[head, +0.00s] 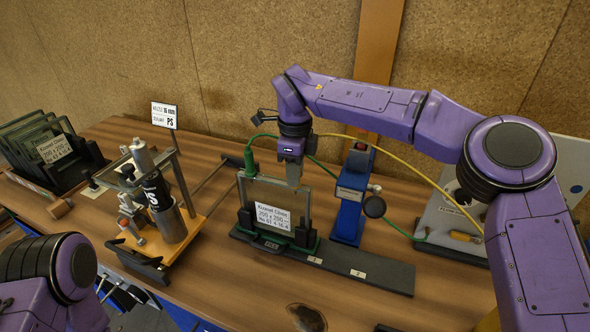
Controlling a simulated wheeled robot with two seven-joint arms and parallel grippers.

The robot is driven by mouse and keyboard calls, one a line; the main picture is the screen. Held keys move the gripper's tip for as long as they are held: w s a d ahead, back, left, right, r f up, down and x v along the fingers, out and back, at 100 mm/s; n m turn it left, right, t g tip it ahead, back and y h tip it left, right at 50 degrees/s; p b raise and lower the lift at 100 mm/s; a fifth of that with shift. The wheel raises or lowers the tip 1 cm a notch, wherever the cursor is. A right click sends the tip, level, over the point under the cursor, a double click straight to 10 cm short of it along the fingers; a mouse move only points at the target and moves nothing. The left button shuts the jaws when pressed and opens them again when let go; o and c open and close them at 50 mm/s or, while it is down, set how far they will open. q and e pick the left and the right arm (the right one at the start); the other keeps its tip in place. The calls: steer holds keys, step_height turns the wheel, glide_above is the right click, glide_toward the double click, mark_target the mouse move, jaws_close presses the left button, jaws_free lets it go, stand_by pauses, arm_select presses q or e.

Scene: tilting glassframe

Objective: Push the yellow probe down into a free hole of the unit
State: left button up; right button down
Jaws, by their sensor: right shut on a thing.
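The unit (283,190) is an upright glass pane unit with a dark edge and a white label, standing in a green-and-black holder. A green probe (249,161) with a green cable sits at its top left corner. My right gripper (294,183) points down at the unit's top edge, near the right corner, and is shut. A yellow cable (392,157) runs from beside this gripper to the right. The yellow probe itself is hidden at the jaws, and so are the holes; I cannot tell its depth. My left arm shows at the lower left; its gripper is out of view.
A blue stand (349,205) with a black knob is close right of the unit. A dark base strip (365,270) extends right in front. A wooden-based fixture (165,243) stands left, and a rack of panes (30,150) far left. A grey panel (447,218) stands right.

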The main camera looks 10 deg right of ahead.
steer(key=c, duration=0.9)
jaws_free()
step_height(320, 180, up, 10)
steer(key=shift+r, duration=0.25)
